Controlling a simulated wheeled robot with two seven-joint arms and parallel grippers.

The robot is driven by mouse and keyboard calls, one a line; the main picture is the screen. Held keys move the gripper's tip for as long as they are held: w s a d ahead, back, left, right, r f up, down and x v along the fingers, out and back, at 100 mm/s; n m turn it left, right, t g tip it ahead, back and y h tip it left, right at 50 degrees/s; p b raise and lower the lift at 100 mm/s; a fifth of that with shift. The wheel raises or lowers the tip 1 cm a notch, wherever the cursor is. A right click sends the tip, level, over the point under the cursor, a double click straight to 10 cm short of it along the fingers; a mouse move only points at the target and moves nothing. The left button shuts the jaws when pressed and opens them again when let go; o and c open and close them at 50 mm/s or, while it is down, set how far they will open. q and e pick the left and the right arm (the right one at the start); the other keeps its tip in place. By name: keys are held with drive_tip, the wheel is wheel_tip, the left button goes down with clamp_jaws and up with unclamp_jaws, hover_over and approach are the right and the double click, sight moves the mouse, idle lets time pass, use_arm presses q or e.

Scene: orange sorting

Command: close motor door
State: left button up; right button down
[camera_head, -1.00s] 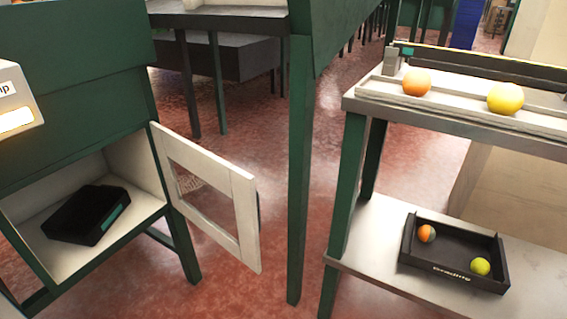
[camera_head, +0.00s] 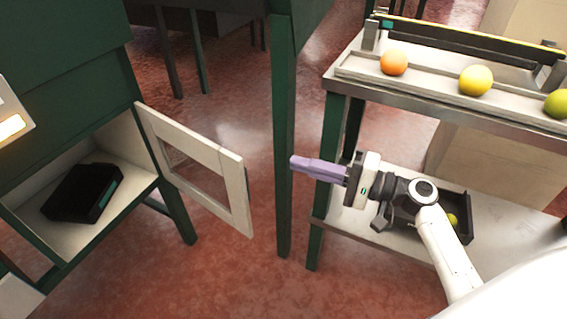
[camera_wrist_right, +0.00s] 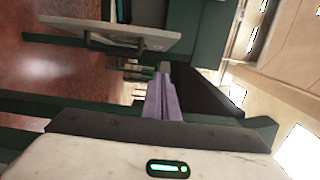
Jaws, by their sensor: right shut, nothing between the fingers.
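The motor door (camera_head: 193,165) is a cream frame with a rectangular opening. It is hinged at the right side of the green cabinet's compartment (camera_head: 30,228) and stands open, swung out to the right. A black motor box (camera_head: 84,193) sits inside the compartment. My right gripper (camera_head: 296,162), with purple fingers, is shut and empty. It points left, to the right of the door's free edge and apart from it. In the right wrist view the purple fingers (camera_wrist_right: 162,99) are together, and a pale panel with a dark handle (camera_wrist_right: 110,33), seemingly the door, shows beyond them. My left gripper is not in view.
A green post (camera_head: 284,150) stands between the door and the shelf rack. The rack's upper shelf holds an orange fruit (camera_head: 394,62) and a yellow one (camera_head: 476,80). A black tray (camera_head: 462,212) on the lower shelf is partly hidden by my right arm. Red floor lies open below the door.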

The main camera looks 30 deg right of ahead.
drive_tip(key=w+a, duration=0.4)
drive_tip(key=a, duration=0.5)
drive_tip(key=shift+w+a+p, duration=0.25)
drive_tip(key=shift+a+p, duration=0.05)
drive_tip(key=shift+p, duration=0.15)
drive_tip(key=shift+f, duration=0.1)
